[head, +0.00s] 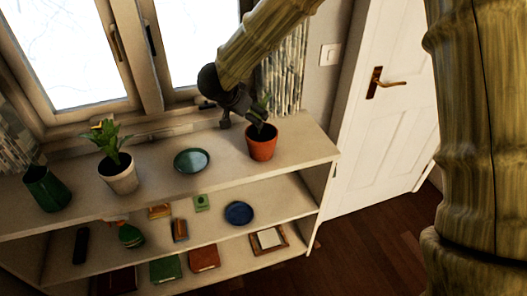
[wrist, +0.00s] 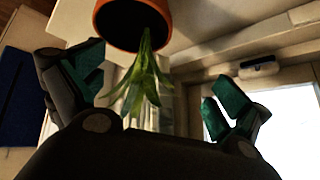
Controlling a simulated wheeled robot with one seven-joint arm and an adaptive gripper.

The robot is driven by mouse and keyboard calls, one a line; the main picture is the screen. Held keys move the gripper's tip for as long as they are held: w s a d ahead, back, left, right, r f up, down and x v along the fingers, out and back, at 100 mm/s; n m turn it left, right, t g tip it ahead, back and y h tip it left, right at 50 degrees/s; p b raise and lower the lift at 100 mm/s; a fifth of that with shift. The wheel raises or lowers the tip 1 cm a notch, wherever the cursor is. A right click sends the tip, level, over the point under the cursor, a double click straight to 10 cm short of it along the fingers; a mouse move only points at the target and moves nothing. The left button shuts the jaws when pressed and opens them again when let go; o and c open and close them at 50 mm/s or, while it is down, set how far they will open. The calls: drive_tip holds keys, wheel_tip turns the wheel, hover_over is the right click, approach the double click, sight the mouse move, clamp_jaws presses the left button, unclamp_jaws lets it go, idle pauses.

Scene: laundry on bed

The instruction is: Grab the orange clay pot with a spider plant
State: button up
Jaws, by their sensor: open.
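The orange clay pot (head: 262,143) stands upright on the right end of the shelf top in the head view. Its spider plant (head: 260,108) is partly hidden by my gripper (head: 238,110), which is just above and to the left of the pot. In the wrist view my gripper (wrist: 152,92) has its teal-padded fingers spread wide. The plant's green leaves (wrist: 145,80) hang between the fingers. The pot (wrist: 125,22) is at the top of that view, beyond the fingertips, and its upper part is cut off by the frame. The fingers do not appear to grip it.
On the shelf top (head: 225,147) stand a green plate (head: 191,161), a white potted plant (head: 120,178) and a dark green vase (head: 46,190). Lower shelves hold a blue plate (head: 239,213) and books (head: 204,258). A window (head: 70,50) is behind, a white door (head: 375,130) right.

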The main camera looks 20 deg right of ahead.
sight(264, 136)
drive_tip(key=s, duration=0.1)
drive_tip(key=s+g+b, duration=0.1)
drive_tip(key=s+g, duration=0.1)
drive_tip(key=shift+s+d+f, duration=0.1)
drive_tip(key=shift+d+f, duration=0.2)
drive_tip(key=shift+f, duration=0.1)
drive_tip(key=p+x, duration=0.1)
drive_tip(key=x, duration=0.9)
drive_tip(key=shift+d+f, duration=0.15)
drive_tip(key=shift+f, duration=0.15)
drive_tip(key=shift+s, duration=0.1)
drive_tip(key=shift+c, duration=0.4)
drive_tip(key=shift+r, duration=0.1)
drive_tip(key=c, duration=1.2)
